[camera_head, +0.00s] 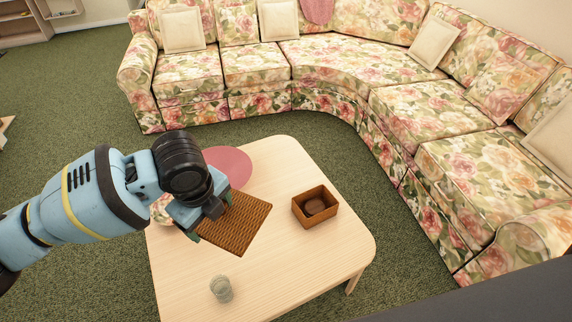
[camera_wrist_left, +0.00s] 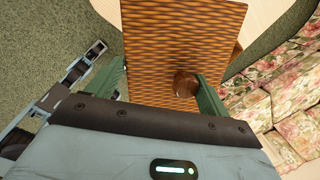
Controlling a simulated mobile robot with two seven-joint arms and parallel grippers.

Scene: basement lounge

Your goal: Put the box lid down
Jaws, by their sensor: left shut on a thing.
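The box lid (camera_head: 240,226) is a flat, square, brown woven panel; it fills the upper middle of the left wrist view (camera_wrist_left: 165,45). A round brown knob (camera_wrist_left: 185,83) stands on it. My left gripper (camera_head: 215,212) is shut on the lid, its green fingers on either side of the knob in the wrist view. The lid is over the left-middle of the coffee table; its height above the top is hard to judge. The small brown box (camera_head: 329,212) stands open to the right, apart from the lid, with a dark rounded thing (camera_head: 315,206) inside. My right gripper is not in view.
The pale wooden coffee table (camera_head: 300,270) has a pink round mat (camera_head: 235,165) at the back and a glass (camera_head: 221,289) near the front. A floral dish (camera_head: 160,211) is partly hidden by my arm. A floral corner sofa (camera_head: 385,102) surrounds the back and right.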

